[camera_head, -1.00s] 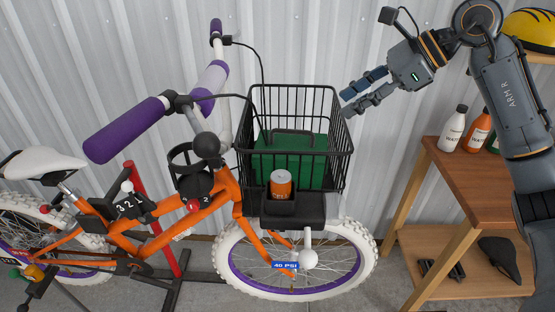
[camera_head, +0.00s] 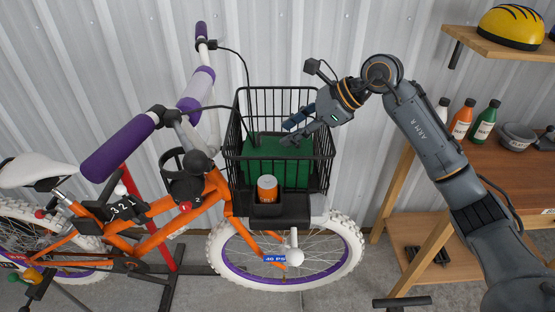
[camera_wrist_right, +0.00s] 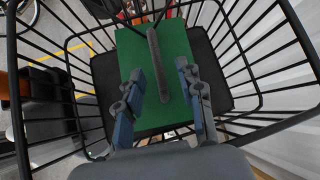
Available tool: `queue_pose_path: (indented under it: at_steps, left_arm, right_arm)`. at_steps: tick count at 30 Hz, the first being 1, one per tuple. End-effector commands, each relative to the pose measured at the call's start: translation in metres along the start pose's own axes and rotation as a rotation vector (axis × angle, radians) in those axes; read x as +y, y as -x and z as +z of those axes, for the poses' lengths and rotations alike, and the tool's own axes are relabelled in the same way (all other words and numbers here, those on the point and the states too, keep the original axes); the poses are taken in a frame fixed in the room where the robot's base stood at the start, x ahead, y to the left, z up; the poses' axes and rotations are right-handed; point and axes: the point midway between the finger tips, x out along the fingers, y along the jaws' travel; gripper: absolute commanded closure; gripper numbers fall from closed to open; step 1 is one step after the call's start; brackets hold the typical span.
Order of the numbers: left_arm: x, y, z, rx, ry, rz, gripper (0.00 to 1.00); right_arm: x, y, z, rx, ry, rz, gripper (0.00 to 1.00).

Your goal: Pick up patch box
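The patch box, a green box (camera_head: 275,172) with a dark handle on top, sits inside the black wire basket (camera_head: 324,150) on the front of the bike. My right gripper (camera_head: 290,132) reaches in from the right, over the basket just above the box. In the right wrist view the open fingers (camera_wrist_right: 161,78) point down at the green box (camera_wrist_right: 125,50), one on each side of its handle (camera_wrist_right: 158,65). Nothing is between the fingers except the handle below; I cannot tell how close they are to it. My left gripper is not in view.
The basket's wire rim and walls surround the box. An orange can (camera_head: 267,190) stands in a holder at the basket's front. The orange bike's purple grip (camera_head: 120,147) is to the left. A wooden shelf unit (camera_head: 500,190) with bottles stands at the right; a yellow helmet (camera_head: 511,27) is above.

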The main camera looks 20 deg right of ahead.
Motion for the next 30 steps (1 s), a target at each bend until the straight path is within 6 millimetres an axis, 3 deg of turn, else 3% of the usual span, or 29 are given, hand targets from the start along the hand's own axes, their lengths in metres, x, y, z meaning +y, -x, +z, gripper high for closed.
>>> queue_pose_path:
  at_steps: [4, 9, 10, 23, 30]
  left_arm:
    - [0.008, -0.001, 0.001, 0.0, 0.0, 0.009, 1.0]
    - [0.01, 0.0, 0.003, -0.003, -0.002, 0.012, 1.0]
    - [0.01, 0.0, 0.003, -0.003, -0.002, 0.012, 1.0]
    - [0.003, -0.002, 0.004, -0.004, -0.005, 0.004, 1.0]
    - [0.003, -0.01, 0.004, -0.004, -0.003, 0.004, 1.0]
  right_arm:
    - [0.0, 0.0, -0.001, 0.001, 0.0, 0.0, 0.62]
    - [0.0, 0.0, -0.001, 0.001, 0.0, 0.0, 0.97]
    - [0.0, 0.0, -0.001, 0.001, 0.0, 0.0, 1.0]
    - [-0.001, 0.003, 0.002, 0.0, 0.001, -0.002, 1.0]
    - [-0.006, 0.02, 0.019, -0.001, 0.003, -0.004, 1.0]
